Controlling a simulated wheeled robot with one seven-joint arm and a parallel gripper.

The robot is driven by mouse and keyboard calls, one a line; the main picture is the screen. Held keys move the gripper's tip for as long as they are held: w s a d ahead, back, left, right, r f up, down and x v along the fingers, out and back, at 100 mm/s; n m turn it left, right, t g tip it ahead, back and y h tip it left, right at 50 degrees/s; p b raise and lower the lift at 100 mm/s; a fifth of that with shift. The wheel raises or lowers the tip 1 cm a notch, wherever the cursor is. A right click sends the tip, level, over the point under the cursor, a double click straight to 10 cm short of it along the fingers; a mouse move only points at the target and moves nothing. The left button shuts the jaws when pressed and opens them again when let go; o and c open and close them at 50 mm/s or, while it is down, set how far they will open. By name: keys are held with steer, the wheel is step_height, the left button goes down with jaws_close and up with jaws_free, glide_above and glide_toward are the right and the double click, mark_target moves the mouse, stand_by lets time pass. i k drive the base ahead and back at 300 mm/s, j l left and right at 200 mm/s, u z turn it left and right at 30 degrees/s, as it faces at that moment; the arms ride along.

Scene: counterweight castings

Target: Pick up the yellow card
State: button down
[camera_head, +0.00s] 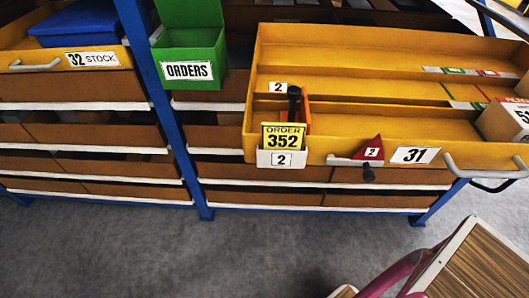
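The yellow card (284,136), printed "ORDER 352", stands upright at the front wall of the pulled-out yellow drawer (330,145). Its lower edge is behind or in a small white holder (281,159) marked "2". An orange piece and a black handle (294,97) are just behind the card, inside the drawer. I cannot identify my gripper in this view, so its distance from the card does not show.
A green "ORDERS" box (189,50) hangs on the blue rack post, left of the drawer. The drawer front also has a red tag (369,150), a "31" label and a curved handle. A wood-topped piece (484,262) stands bottom right. Grey floor is clear lower left.

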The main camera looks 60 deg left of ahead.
mark_target(274, 134)
steer(key=u, duration=0.4)
steer(key=k+u, duration=0.15)
steer(key=u, duration=0.25)
steer(key=j+u, duration=0.1)
steer(key=u, duration=1.35)
